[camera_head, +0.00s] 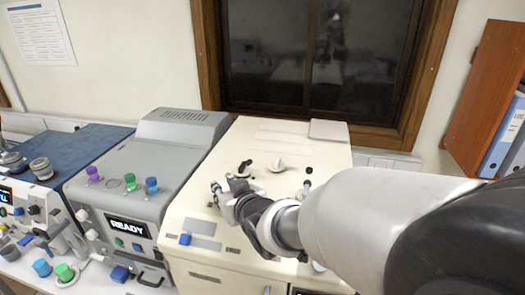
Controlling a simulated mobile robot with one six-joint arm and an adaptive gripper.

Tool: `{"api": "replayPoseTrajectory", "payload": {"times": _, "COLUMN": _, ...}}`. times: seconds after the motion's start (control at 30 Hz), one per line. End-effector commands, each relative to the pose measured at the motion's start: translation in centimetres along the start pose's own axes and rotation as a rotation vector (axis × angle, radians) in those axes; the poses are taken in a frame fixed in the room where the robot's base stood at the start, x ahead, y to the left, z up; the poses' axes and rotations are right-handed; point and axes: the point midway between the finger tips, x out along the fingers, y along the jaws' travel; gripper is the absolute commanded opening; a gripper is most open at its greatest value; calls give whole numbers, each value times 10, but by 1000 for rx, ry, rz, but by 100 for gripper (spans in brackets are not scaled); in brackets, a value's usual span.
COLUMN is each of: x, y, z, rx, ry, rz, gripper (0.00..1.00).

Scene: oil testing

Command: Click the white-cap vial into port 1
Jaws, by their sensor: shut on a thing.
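My gripper (228,190) is over the top of the cream machine (205,265), left of its middle. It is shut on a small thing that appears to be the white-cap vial. The vial's cap and body are too small and too covered by the fingers to make out. A dark round fitting (244,167) is just behind the fingers. A white knob-like part (276,164) is right of it, and a dark round spot (309,170) is farther right. I cannot read which is port 1, or tell whether the vial touches a port.
A grey machine (185,130) with a READY screen (127,228) stands to the left, with purple, green and blue caps on top. A blue-topped machine (85,145) is farther left. A window (310,60) is behind. Binders (505,135) are on a shelf at right.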

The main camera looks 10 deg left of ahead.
Motion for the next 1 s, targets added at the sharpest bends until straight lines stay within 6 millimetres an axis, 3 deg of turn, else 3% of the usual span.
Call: {"api": "replayPoseTrajectory", "payload": {"times": 1.0, "x": 4, "y": 0, "z": 13, "rx": 0, "ry": -6, "rz": 0, "gripper": 2}}
